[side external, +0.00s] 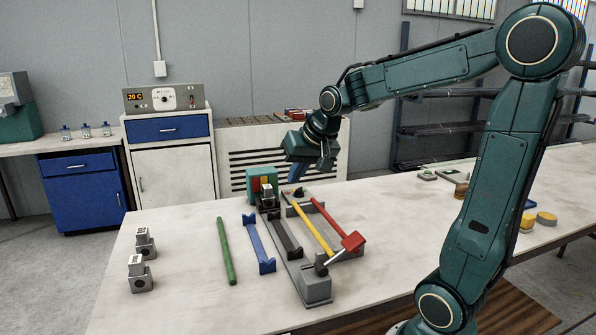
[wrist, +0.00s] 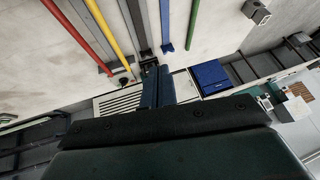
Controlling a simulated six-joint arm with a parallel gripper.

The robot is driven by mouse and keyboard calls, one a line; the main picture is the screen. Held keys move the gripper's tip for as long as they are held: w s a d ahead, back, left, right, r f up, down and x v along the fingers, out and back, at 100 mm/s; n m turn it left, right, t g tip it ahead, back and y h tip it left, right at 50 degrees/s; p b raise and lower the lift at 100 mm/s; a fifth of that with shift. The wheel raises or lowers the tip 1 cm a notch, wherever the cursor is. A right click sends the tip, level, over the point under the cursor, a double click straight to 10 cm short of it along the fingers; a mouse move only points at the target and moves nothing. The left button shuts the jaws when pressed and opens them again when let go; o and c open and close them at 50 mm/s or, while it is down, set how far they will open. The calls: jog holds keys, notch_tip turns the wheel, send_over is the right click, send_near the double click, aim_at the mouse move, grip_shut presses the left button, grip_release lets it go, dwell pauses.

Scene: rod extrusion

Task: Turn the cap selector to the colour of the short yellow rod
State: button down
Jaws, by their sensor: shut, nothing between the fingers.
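The yellow rod (side external: 312,228) lies on the grey fixture beside a red rod, and it also shows in the wrist view (wrist: 105,30).
A red rod (side external: 328,217), a black bar (side external: 284,235), a blue bar (side external: 258,243) and a green rod (side external: 226,251) lie around the fixture. A red-handled lever (side external: 352,242) rises at its near end. Labelled blocks (side external: 140,272) stand at the left.

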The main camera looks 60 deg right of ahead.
aim_at(299, 192)
jog(key=d+f+m+h, duration=0.1)
jog(key=d+f+m, duration=0.2)
jog(key=d, duration=0.6)
jog(key=w+d+f+m, duration=0.1)
jog(key=d+f+m, duration=0.2)
jog(key=d, duration=0.6)
jog(key=w+d+f+m+h, duration=0.1)
jog(key=d+f, duration=0.3)
jog(key=d, duration=0.5)
jog(key=shift+w+d+m+h, duration=0.15)
jog(key=shift+w+m+h, duration=0.15)
jog(key=shift+m, duration=0.6)
jog(key=shift+f, duration=0.1)
jog(key=x, duration=1)
jog(key=shift+s, duration=0.1)
jog(key=shift+w, duration=1.95)
